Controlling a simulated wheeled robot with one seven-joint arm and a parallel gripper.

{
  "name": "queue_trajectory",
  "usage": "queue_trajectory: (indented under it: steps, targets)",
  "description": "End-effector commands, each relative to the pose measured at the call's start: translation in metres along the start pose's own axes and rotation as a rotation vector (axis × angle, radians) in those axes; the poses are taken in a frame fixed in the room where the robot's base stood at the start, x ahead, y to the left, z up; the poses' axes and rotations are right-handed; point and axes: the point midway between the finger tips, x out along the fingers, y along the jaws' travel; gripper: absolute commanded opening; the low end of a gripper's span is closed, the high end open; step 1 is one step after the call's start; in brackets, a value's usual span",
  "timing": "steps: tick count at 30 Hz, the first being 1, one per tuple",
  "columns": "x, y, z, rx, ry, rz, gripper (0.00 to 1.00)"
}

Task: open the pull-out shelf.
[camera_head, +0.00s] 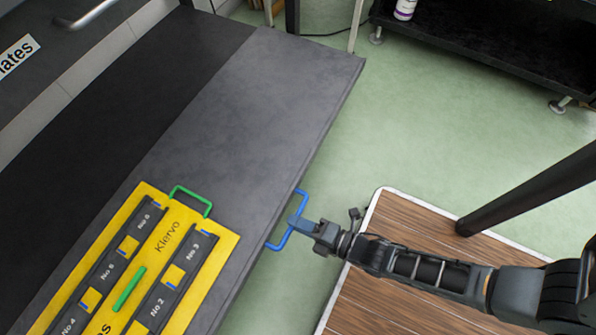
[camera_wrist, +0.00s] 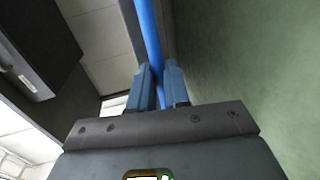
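The pull-out shelf (camera_head: 262,110) is a flat dark grey slab that juts out over the floor in the head view. A blue bar handle (camera_head: 272,246) is fixed on its right edge. My gripper (camera_head: 296,224) is at the middle of this handle, reaching in from the right. In the wrist view, the blue handle (camera_wrist: 149,35) runs between the two blue fingers of my gripper (camera_wrist: 160,88), which are closed in on it with little or no gap. The fingertips' far sides are hidden.
A yellow tray (camera_head: 218,240) with a green handle (camera_head: 192,196) and dark labelled strips lies on the shelf. A wood-topped surface (camera_head: 385,300) and black post (camera_head: 530,190) stand at right. A black low rack (camera_head: 480,50) is at the back. Green floor (camera_head: 415,130) between is clear.

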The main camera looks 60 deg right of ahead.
Motion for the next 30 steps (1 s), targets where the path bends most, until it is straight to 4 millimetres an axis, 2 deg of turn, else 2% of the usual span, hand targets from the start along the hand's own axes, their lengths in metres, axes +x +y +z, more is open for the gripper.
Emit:
queue_trajectory:
  steps: [1,7,16,30]
  targets:
    - [0.000,-0.001,0.000,0.000,-0.001,-0.001,0.21]
    - [0.000,0.000,0.000,0.000,0.000,0.000,0.40]
    - [-0.004,0.001,0.000,0.000,0.000,0.000,0.40]
    - [-0.070,0.000,0.001,0.000,-0.002,-0.001,0.40]
